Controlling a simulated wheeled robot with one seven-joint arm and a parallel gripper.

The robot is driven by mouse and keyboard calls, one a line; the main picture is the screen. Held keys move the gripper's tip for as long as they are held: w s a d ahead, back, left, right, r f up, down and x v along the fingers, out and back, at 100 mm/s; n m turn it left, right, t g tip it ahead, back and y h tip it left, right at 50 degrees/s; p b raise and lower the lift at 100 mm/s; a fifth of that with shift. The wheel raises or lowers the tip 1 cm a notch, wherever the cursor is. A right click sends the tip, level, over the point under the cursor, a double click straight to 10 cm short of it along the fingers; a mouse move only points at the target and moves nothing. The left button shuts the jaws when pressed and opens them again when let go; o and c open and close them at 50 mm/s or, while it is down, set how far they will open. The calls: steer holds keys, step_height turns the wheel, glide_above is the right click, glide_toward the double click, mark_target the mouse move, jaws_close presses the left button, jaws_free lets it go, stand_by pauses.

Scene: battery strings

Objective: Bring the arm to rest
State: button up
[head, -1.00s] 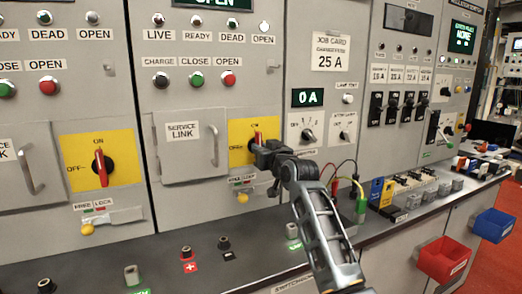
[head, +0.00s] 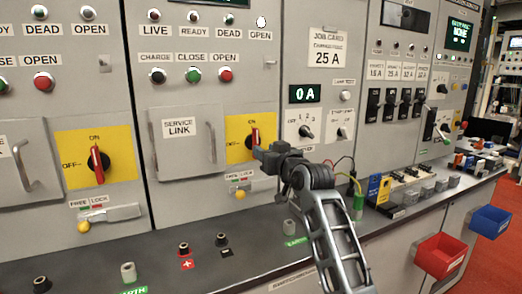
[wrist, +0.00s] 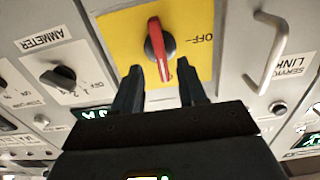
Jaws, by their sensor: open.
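My gripper (head: 262,152) is in front of the right-hand yellow switch plate (head: 237,150) in the head view, partly covering it. In the wrist view my gripper (wrist: 160,88) has its two dark fingers apart with nothing between them. The red-handled rotary switch (wrist: 160,48) lies beyond the fingertips, and its handle appears apart from them. In the head view the red handle (head: 255,138) stands near ON. My arm reaches in from the lower right over the worktop.
A grey service-link door (head: 188,145) with a handle is left of the gripper. An ammeter knob (head: 305,131) sits to the right. The dark worktop (head: 100,262) carries terminals, with cables and a blue-and-yellow block (head: 378,188) farther right. Red (head: 440,256) and blue bins hang off its edge.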

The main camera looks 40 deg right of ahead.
steer(key=shift+v, duration=1.05)
steer(key=shift+f, duration=0.1)
steer(key=s+a+f+g+y, duration=0.1)
steer(key=s+a+f, duration=0.7)
steer(key=s+f, duration=0.25)
steer(key=s+a+f+y, duration=0.1)
steer(key=s+a+f, duration=0.8)
steer(key=s+f, duration=0.15)
steer(key=s+a+f+n+g+y, duration=0.1)
steer(key=s+a, duration=0.2)
steer(key=s, duration=0.5)
steer(key=s+a+f+n, duration=0.1)
steer(key=s+a+f, duration=0.15)
steer(key=s, duration=0.45)
steer(key=s+a+r+y, duration=0.1)
steer(key=s+a+r, duration=0.1)
steer(key=s, duration=0.5)
steer(key=s+a+r+n+y, duration=0.1)
steer(key=s+r, duration=0.3)
steer(key=s, duration=0.3)
steer(key=shift+s+a+r+g, duration=0.2)
steer(key=shift+s+a+g, duration=0.1)
steer(key=shift+s+a, duration=0.1)
